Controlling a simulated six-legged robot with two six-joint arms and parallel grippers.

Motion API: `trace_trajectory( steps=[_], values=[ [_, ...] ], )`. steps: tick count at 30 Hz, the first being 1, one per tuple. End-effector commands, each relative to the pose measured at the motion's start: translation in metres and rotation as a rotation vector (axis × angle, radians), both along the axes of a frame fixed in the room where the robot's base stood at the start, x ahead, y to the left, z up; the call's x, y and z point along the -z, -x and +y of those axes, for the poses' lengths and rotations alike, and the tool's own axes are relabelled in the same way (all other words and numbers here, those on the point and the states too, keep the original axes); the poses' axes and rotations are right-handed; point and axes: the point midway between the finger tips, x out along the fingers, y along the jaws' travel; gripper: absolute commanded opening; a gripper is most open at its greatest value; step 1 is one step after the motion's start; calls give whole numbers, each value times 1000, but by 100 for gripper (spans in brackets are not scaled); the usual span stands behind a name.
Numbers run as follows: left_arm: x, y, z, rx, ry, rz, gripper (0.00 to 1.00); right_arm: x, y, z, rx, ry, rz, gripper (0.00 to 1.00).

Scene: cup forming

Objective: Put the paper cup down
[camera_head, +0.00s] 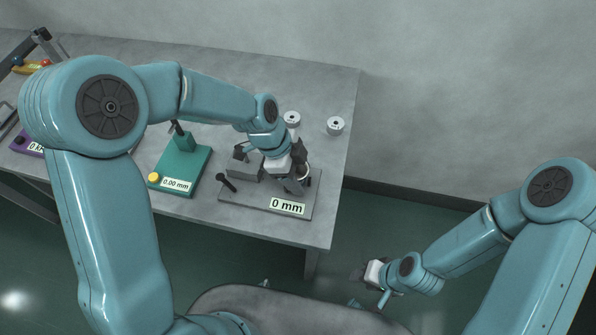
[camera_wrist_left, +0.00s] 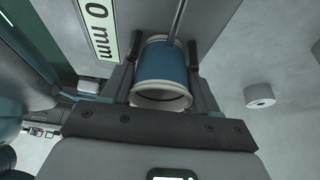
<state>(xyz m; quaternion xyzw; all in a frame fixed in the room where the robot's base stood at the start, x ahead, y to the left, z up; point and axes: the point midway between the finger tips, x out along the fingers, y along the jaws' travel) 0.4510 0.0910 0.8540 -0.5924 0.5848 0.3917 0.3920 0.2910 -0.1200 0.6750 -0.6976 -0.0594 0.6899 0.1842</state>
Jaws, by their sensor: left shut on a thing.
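The paper cup (camera_wrist_left: 162,68), blue with white rims at both ends, sits between the two dark fingers of my left gripper (camera_wrist_left: 160,62) in the left wrist view. The left gripper is shut on it. In the head view the left gripper (camera_head: 298,182) is over the grey device with the "0 mm" label (camera_head: 288,206), and the cup is mostly hidden there. A thin rod crosses the cup's far end in the wrist view; whether the cup touches the device I cannot tell. My right gripper (camera_head: 370,272) hangs off the table to the right, too small to read.
Two white-grey cylinders (camera_head: 336,125) (camera_head: 292,118) stand on the grey table (camera_head: 325,85) behind the device. A green device with a "0.00 mm" label (camera_head: 177,184) is to its left, and a purple one (camera_head: 22,146) farther left. The table's right edge is close by.

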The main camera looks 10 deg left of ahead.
Motion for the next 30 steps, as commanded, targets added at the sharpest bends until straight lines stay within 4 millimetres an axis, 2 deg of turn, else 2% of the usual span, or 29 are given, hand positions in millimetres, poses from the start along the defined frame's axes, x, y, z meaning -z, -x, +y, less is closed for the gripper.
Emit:
trace_trajectory(
  steps=[11,12,13,14,21,25,30],
  values=[
    [5,0,0,1,0,-1,31,6,0,0,0,0,0,43],
    [3,0,0,1,0,-1,72,4,0,0,0,0,0,43],
    [3,0,0,1,0,-1,82,4,0,0,0,0,0,43],
    [3,0,0,1,0,-1,85,4,0,0,0,0,0,43],
    [2,0,0,1,0,-1,85,3,0,0,0,0,0,43],
    [-4,-1,1,-1,0,-3,85,-2,0,0,0,0,0,43],
    [-34,-1,15,-2,0,-8,85,1,0,0,0,0,0,43]
  ],
)
